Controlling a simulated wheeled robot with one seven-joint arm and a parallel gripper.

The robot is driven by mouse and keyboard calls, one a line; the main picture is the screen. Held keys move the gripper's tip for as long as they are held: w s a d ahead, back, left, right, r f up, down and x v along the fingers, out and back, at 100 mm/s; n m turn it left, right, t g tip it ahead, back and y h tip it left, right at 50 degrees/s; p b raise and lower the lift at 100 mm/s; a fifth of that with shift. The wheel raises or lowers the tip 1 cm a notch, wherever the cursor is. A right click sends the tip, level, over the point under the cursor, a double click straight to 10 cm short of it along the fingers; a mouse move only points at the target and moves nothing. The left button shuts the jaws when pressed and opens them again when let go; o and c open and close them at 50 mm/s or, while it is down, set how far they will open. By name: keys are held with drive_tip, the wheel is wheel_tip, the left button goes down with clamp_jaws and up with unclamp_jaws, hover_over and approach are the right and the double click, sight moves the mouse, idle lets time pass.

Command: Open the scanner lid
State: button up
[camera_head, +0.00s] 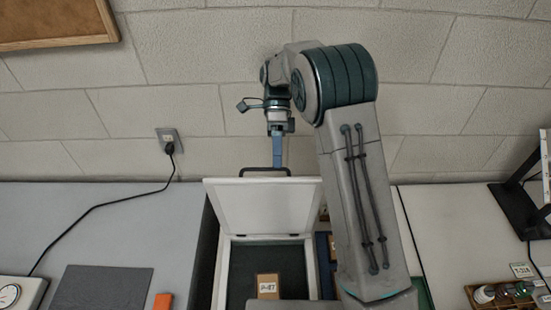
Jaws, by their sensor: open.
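A dark handle (264,171) shows at the lid's top edge. My gripper (277,165) is at this handle, pointing down; I cannot tell whether it touches it. The fingers look narrow from here. A small brown card labelled P-87 (267,286) lies on the dark bed.
A wall outlet (169,139) with a black cord is at the left. A dark grey mat (100,289), an orange block (163,301) and a dial device (12,295) lie on the left bench. Small bottles (501,292) and a black stand (522,211) are at the right.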

drive_tip(key=shift+o, duration=0.8)
drive_tip(key=shift+s+d+f, duration=0.15)
drive_tip(key=shift+d+f, duration=0.05)
drive_tip(key=shift+f, duration=0.25)
drive_tip(key=shift+s+r, duration=0.35)
drive_tip(key=shift+s, duration=0.3)
drive_tip(key=c, duration=0.4)
drive_tip(key=shift+c, duration=0.3)
drive_tip(key=shift+r, duration=0.35)
drive_tip(key=shift+c, duration=0.6)
drive_tip(key=s+d+r, duration=0.2)
drive_tip(key=d+r, duration=0.9)
drive_tip(key=shift+s, duration=0.15)
drive_tip(key=shift+d, duration=0.1)
